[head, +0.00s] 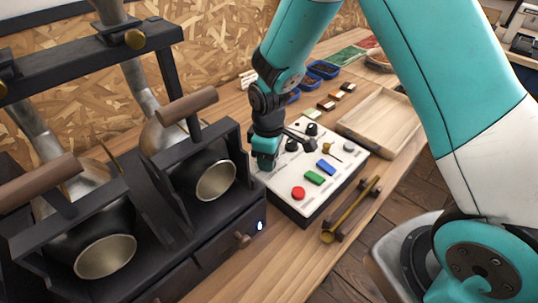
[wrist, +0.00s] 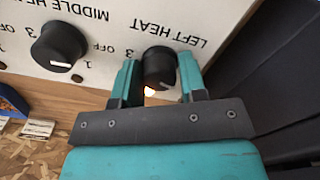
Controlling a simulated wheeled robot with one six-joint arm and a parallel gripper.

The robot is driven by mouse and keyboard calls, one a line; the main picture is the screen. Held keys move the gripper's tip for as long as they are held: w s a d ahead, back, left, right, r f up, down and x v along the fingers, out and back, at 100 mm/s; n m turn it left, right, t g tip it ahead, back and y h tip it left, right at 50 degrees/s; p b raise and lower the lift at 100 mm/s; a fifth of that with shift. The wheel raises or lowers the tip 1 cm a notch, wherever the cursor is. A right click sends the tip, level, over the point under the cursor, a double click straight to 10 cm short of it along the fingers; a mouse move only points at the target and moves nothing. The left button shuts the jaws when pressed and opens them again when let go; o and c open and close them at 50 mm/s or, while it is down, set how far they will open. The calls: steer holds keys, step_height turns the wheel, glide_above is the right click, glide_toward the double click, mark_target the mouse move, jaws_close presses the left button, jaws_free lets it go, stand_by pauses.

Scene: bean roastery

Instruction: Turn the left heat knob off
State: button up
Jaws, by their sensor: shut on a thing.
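The left heat knob (wrist: 158,62) is a round black dial on the white control panel (wrist: 110,60), under the printed words LEFT HEAT, which appear upside down in the wrist view. My gripper (wrist: 158,72) has one teal finger on each side of the knob and is shut on it. An orange lamp (wrist: 149,91) glows beside the knob. The knob's pointer position is hard to read.
The middle heat knob (wrist: 58,46) sits beside it. The dark roaster (head: 205,215) stands close on the left. A wooden tray (head: 380,122) lies behind.

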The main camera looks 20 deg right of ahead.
steer(key=shift+n, duration=1.6)
steer(key=o, duration=0.9)
steer(key=shift+r, duration=0.1)
step_height(320, 180, up, 17)
steer(key=shift+r, duration=0.15)
